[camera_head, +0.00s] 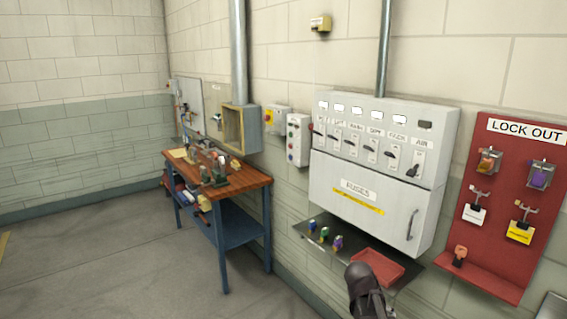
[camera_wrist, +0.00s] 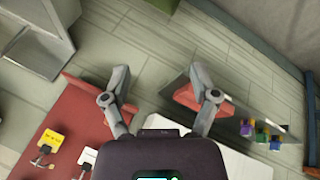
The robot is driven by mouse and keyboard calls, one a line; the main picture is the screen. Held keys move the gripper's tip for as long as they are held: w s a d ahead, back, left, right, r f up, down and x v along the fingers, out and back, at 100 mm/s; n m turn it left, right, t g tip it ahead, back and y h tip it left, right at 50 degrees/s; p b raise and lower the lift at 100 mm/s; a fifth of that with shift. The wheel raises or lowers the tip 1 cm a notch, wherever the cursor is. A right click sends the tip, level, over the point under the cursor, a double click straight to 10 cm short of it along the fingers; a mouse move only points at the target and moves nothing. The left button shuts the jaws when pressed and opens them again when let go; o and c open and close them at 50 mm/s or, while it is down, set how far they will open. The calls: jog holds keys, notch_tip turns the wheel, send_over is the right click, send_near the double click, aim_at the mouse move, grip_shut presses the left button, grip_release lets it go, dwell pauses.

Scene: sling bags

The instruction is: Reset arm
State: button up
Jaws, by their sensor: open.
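My gripper (camera_wrist: 160,80) shows in the wrist view with its two grey fingers spread wide apart. I see nothing between them. In the head view a dark part of my arm shows at the bottom edge, in front of the shelf with the red tray (camera_head: 377,267). That tray also shows near the right finger in the wrist view (camera_wrist: 187,97). The red lock-out board (camera_wrist: 72,118) lies to the left of the fingers in the wrist view. I cannot tell whether the fingers touch anything.
A white switch cabinet (camera_head: 375,175) hangs on the wall above the dark shelf (camera_head: 318,242), which carries several small coloured locks. The red lock-out board (camera_head: 508,240) is to its right. A wooden-topped workbench (camera_head: 250,182) stands further left. The floor (camera_head: 110,265) at left is clear.

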jog(key=s+a+f+n+y, duration=0.1)
jog(key=s+a+n+y, duration=0.4)
jog(key=a, duration=0.5)
jog(key=s, duration=0.2)
jog(key=shift+s+a+f+g+y, duration=0.3)
jog(key=shift+s+a+f+g, duration=0.05)
jog(key=shift+s+f+g, duration=0.05)
